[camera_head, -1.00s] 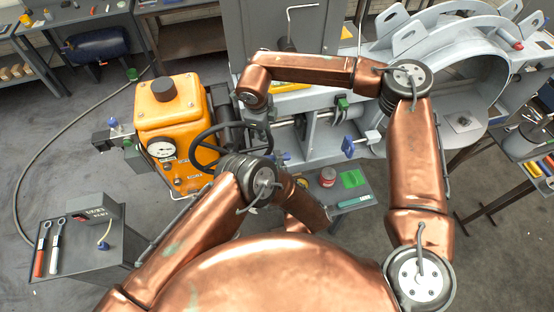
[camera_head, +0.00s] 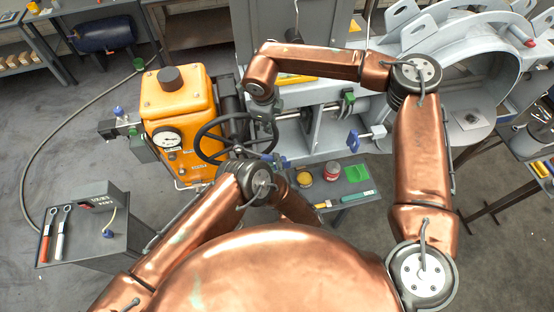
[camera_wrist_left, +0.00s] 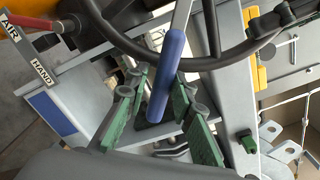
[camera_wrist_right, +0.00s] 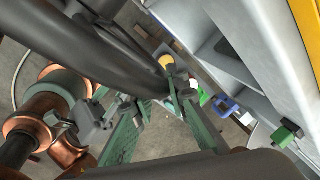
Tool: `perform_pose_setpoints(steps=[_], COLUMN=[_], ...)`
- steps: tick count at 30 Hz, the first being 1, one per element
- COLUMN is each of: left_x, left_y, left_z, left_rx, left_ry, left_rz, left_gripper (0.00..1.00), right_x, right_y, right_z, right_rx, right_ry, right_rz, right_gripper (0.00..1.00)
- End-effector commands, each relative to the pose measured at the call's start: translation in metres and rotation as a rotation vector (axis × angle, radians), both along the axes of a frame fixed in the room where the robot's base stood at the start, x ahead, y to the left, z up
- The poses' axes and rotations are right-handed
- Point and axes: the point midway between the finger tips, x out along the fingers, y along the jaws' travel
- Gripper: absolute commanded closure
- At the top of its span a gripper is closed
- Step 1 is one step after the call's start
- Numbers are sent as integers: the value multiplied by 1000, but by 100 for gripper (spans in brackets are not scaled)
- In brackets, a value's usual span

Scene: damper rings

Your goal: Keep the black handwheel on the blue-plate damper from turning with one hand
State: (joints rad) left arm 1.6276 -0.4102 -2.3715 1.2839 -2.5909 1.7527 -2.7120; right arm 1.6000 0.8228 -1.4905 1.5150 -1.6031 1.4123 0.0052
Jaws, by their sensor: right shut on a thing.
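The black handwheel (camera_head: 198,142) stands on the right side of the orange box (camera_head: 178,100) in the head view. Its rim (camera_wrist_left: 130,47) crosses the top of the left wrist view and passes close in the right wrist view (camera_wrist_right: 110,55). My right gripper (camera_wrist_right: 158,100) is at the rim's upper right side and shut on it; the contact is partly hidden. My left gripper (camera_wrist_left: 160,98) is open, with a blue lever handle (camera_wrist_left: 166,72) between its green-padded fingers. In the head view it is mostly hidden by my arm.
An AIR/HAND sign (camera_wrist_left: 35,65) with a red lever (camera_wrist_left: 12,28) is near the left gripper. A grey cart (camera_head: 95,245) with wrenches stands at lower left. A small table (camera_head: 352,188) holds cans. The large grey housing (camera_head: 480,75) fills the right.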

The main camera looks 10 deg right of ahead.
Motion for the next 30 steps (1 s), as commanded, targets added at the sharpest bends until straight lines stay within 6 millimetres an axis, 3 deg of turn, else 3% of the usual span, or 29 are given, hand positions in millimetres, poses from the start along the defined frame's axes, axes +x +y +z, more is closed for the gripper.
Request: perform_pose_setpoints(steps=[9, 22, 30], left_x=[0, -1, 0], left_y=[16, 19, 10], left_z=[-20, -23, -13], left_rx=[164, 189, 106], left_ry=[2, 4, 2], left_rz=[1, 1, 1], left_gripper=[79, 79, 79], right_x=[1, 1, 1], right_y=[-1, -1, -1], right_z=[1, 1, 1], right_rx=[-3, -3, -3], right_ry=[-1, -1, -2], right_rz=[-1, -1, -2], right_gripper=[100, 100, 100])
